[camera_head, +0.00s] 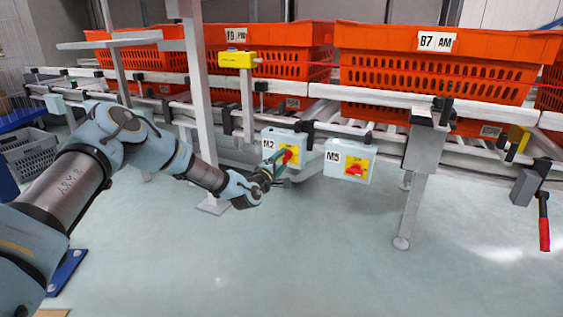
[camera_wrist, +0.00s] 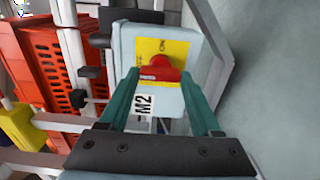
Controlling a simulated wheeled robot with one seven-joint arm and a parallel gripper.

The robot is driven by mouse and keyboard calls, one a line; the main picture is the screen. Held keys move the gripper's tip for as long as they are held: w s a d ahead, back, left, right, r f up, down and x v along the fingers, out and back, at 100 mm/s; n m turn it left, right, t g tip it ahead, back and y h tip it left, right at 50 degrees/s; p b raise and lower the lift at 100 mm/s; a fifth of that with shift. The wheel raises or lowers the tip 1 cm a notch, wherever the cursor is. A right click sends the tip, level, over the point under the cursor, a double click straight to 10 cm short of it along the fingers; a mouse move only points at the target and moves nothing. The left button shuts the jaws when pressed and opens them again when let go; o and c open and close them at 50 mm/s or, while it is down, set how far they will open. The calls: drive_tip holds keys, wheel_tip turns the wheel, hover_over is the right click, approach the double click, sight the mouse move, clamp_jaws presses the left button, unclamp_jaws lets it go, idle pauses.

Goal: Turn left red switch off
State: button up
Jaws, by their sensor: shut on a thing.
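The left red switch (camera_head: 289,156) sits on a yellow plate on the light-blue box labelled M2 (camera_head: 298,140), under the conveyor. In the wrist view the red knob (camera_wrist: 160,66) shows on its yellow plate, between the teal fingers of my gripper (camera_wrist: 161,76). My gripper (camera_head: 277,162) reaches the box from the left in the head view and is shut on the knob. The fingers partly hide the switch in the head view. A second red switch (camera_head: 354,171) is on the box labelled M5 (camera_head: 336,170), to the right and apart from my gripper.
Orange totes (camera_head: 440,65) stand on the conveyor above the boxes. A white post (camera_head: 196,90) rises close behind my arm. A conveyor leg (camera_head: 415,190) stands right of M5, and a red-handled lever (camera_head: 544,230) hangs at far right. The floor in front is clear.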

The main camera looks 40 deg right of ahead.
drive_tip(key=o, duration=1.4)
drive_tip(key=p+v, duration=0.4)
drive_tip(key=v, duration=0.7)
drive_tip(key=shift+d, duration=0.1)
